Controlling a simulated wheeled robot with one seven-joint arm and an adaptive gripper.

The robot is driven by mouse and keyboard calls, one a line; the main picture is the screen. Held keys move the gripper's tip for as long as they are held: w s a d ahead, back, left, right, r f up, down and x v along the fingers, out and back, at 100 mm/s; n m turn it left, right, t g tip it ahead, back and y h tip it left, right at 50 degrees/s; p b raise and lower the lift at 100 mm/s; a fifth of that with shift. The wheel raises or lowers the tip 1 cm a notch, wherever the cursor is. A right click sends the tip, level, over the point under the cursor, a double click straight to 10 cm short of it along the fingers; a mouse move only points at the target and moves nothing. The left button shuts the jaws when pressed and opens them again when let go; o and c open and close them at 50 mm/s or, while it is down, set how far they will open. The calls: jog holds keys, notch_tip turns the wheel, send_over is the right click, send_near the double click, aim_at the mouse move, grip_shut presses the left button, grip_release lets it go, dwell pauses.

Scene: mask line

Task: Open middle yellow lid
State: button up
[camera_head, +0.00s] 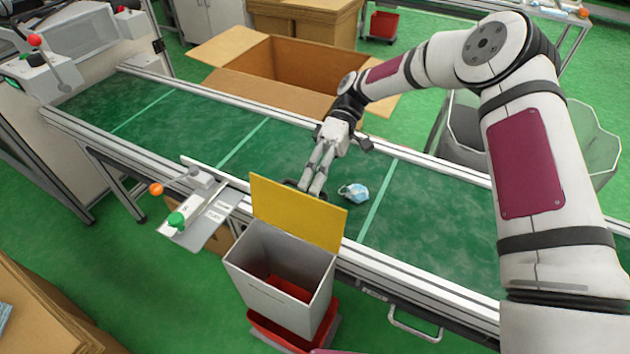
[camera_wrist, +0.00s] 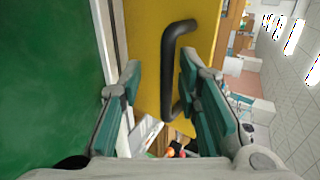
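The yellow lid (camera_head: 296,214) stands raised, nearly upright, at the back edge of a grey bin (camera_head: 272,293), whose open top shows a red inside. In the wrist view the lid (camera_wrist: 146,40) fills the middle, with a black bar handle (camera_wrist: 172,70) on the face toward me. My gripper (camera_head: 308,188) is over the conveyor, behind the lid, its tips partly hidden by the lid's top edge. In the wrist view my gripper (camera_wrist: 165,85) has its two fingers apart, with the handle in the gap between them. I cannot tell whether a finger touches the handle.
A blue and white mask (camera_head: 354,192) lies on the green conveyor (camera_head: 230,145), just right of my gripper. A panel with green and orange knobs (camera_head: 205,222) is left of the bin. A large cardboard box (camera_head: 295,75) stands behind the conveyor. A red tray (camera_head: 268,330) is under the bin.

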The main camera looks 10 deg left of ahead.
jog(key=v, duration=0.7)
jog(key=shift+w, duration=0.2)
jog(key=shift+r, duration=0.1)
jog(key=s+d+r+m+t+h, duration=0.25)
jog(key=s+d+r, duration=0.4)
jog(key=r, duration=0.35)
jog(key=s+d+r+m+t+h, duration=0.2)
jog(key=s+d+r+m+t, duration=0.2)
jog(key=s+d+r, duration=0.45)
jog(key=s+d+f+m+t, duration=0.1)
jog(key=s+d+m+t, duration=0.25)
jog(key=s, duration=0.65)
jog(key=s+d+m+t, duration=0.2)
jog(key=s+d+m, duration=0.25)
jog(key=s, duration=0.55)
notch_tip(320, 180, up, 21)
jog(key=t+p, duration=0.4)
jog(key=p, duration=1.6)
jog(key=shift+r, duration=0.2)
